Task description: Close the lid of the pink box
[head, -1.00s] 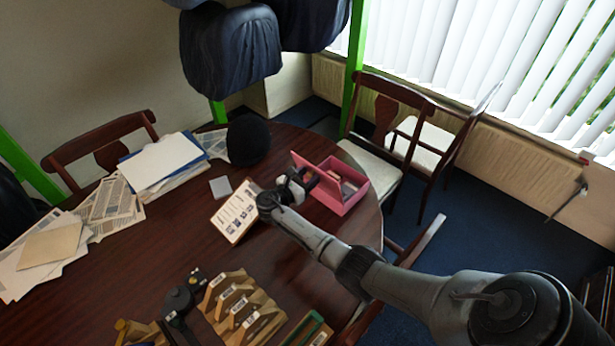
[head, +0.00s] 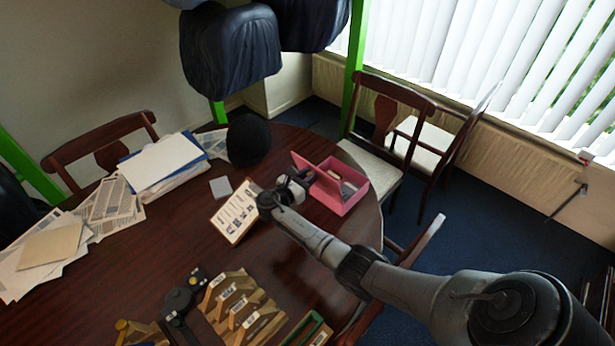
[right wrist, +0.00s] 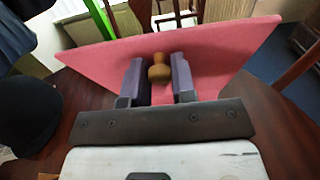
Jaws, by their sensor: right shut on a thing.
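The pink box (head: 350,203) stands on the table near its right edge, with its lid (head: 301,162) raised on the left side of the box. My right gripper (head: 304,179) is at the lid. In the right wrist view, the pink lid (right wrist: 220,62) spans the picture in front of the gripper. A brown round knob (right wrist: 159,72) on the lid sits between the two fingers, and my right gripper (right wrist: 157,84) is shut on it. The gripper hides part of the lid in the head view. My left gripper is not in view.
A white card on a stand (head: 236,211) is close left of my right wrist. A black rounded object (head: 248,140) stands behind. Wooden blocks (head: 240,308) and a dark tool (head: 178,300) lie at the front. A chair (head: 375,165) is beyond the box.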

